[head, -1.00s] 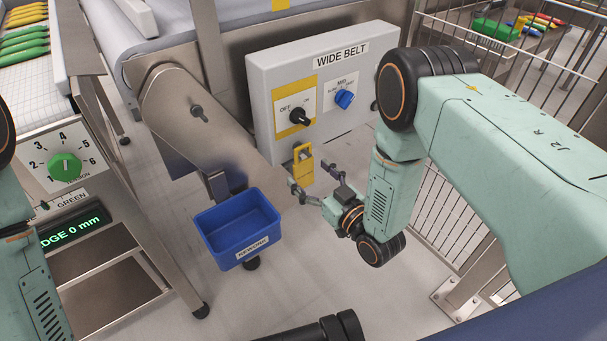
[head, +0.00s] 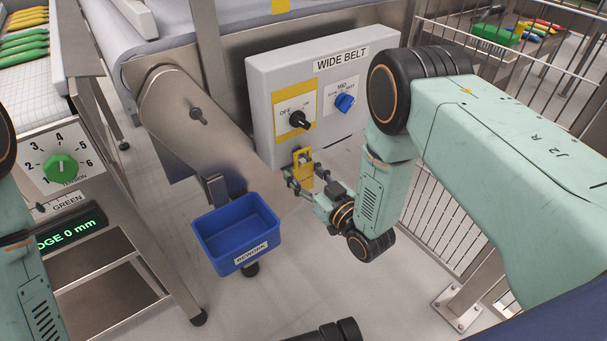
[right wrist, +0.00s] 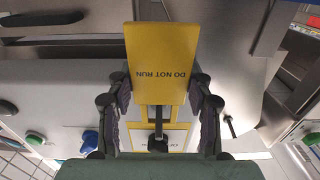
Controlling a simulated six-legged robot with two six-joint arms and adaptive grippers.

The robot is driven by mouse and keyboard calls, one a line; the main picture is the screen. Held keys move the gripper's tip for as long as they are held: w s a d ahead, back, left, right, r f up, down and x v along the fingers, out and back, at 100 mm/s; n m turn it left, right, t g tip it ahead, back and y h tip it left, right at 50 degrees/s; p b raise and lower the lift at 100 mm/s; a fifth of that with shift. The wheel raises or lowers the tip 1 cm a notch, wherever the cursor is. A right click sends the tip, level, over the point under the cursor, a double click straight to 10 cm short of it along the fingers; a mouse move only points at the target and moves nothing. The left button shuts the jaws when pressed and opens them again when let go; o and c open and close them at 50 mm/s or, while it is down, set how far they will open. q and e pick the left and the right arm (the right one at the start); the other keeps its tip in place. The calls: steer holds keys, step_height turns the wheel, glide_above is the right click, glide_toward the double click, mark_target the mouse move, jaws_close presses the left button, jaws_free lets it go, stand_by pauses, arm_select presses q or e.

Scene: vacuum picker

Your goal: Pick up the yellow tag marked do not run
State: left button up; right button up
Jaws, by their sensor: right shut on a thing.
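The yellow tag (head: 304,162) shows at the lower edge of the grey WIDE BELT control box, below its black switch. In the right wrist view the tag (right wrist: 160,50) fills the top middle, with DO NOT RUN upside down on it. My right gripper (head: 301,184) is at the tag's lower part. In the right wrist view its two fingers (right wrist: 158,88) are closed on the tag's left and right edges. Whether the tag still hangs on the box, I cannot tell. My left gripper is out of view.
The control box (head: 262,92) carries a black switch (head: 298,119) on a yellow plate and a blue knob (head: 345,103). A blue REWORK bin (head: 237,236) sits left of my right gripper. A wire fence (head: 432,205) stands behind my right arm. Floor below the gripper is clear.

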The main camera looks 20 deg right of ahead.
steer(key=shift+c, duration=0.7)
steer(key=shift+r, duration=0.1)
steer(key=shift+r+p, duration=0.3)
steer(key=shift+p, duration=0.25)
steer(key=p+v, duration=0.1)
steer(key=v, duration=1.7)
